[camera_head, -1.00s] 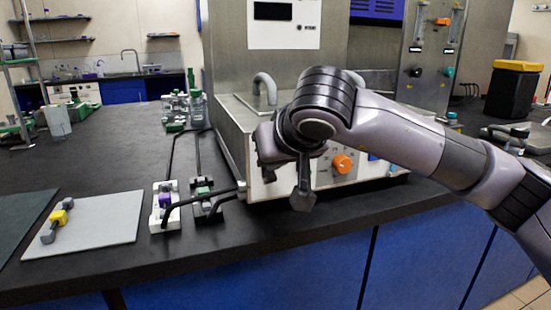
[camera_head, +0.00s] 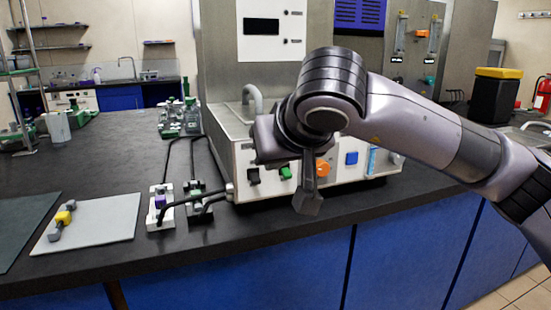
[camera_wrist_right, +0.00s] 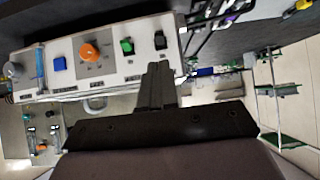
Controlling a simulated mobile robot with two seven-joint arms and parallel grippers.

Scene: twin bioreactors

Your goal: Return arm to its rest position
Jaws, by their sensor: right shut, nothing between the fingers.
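My right arm (camera_head: 420,125) comes in from the right and is bent in front of the bioreactor's control panel (camera_head: 335,172). My right gripper (camera_head: 307,200) points down, shut and empty, in front of the panel near the orange knob (camera_head: 322,168). In the right wrist view the shut fingers (camera_wrist_right: 157,85) show against the panel, with the orange knob (camera_wrist_right: 89,52) and a green switch (camera_wrist_right: 127,46) beyond them. I cannot tell the exact gap between the fingers and the panel. My left gripper is not in view.
A grey mat (camera_head: 110,222) with a grey and yellow connector (camera_head: 62,220) lies at the left. Two small clamp blocks with purple (camera_head: 160,203) and green (camera_head: 196,190) parts stand left of the bioreactor, with black tubes. The bench (camera_head: 100,165) is clear behind the mat.

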